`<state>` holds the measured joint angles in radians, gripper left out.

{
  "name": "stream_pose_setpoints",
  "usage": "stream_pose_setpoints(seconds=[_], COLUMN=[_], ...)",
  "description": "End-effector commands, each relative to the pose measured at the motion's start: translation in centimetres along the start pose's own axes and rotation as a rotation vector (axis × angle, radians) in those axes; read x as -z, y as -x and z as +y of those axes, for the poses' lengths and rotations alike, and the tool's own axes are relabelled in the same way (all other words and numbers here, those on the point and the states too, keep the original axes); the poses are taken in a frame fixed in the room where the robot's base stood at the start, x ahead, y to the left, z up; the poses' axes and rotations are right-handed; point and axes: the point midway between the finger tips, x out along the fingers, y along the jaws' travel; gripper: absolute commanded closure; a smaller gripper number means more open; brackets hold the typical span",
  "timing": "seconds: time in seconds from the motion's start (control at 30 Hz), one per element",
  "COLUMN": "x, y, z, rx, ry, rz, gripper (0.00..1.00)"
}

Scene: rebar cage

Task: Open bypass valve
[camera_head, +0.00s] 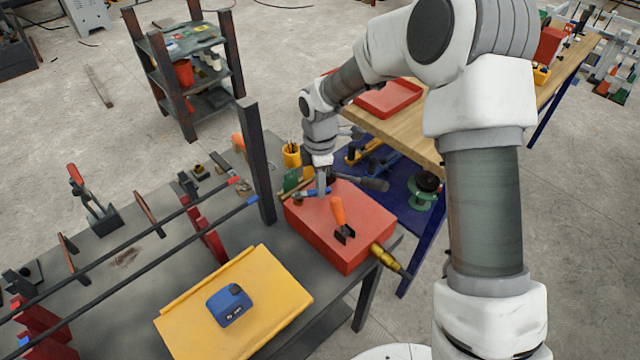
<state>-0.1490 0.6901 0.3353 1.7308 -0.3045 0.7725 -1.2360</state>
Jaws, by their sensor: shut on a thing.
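A red box-shaped unit (325,235) sits on the right end of the dark workbench. An orange-handled lever (338,211) with a black base stands on its top. A brass fitting (382,256) with a dark tip sticks out of its right side. My gripper (323,190) points down at the back left of the box top. It is shut on a small blue handle (311,192) there, which looks like the bypass valve's handle. The fingers and arm hide part of the handle, and its exact angle is hard to tell.
A yellow tray (190,338) with a blue device (229,305) lies in front on the bench. A dark post (256,160) stands left of my gripper. A yellow cup (291,154) is behind it. Long bars (130,255) run at left. A wooden table (415,130) stands behind.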

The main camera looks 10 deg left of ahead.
Motion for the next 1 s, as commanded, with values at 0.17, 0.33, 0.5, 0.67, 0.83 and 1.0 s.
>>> stream_pose_setpoints(seconds=[0.17,0.33,0.5,0.67,0.83,1.0], x=[0.1,0.3,0.5,0.7,0.8,0.8], y=[0.3,0.3,0.2,0.2,0.1,0.1], z=[1.0,1.7,2.3,2.6,2.8,2.9], rx=[-0.003,-0.003,-0.002,-0.002,-0.003,-0.003], ry=[0.162,0.304,0.418,0.493,0.54,0.559], rz=[0.002,0.001,0.0,0.0,0.0,0.0], gripper=[1.0,1.0,1.0,1.0,1.0,1.0])
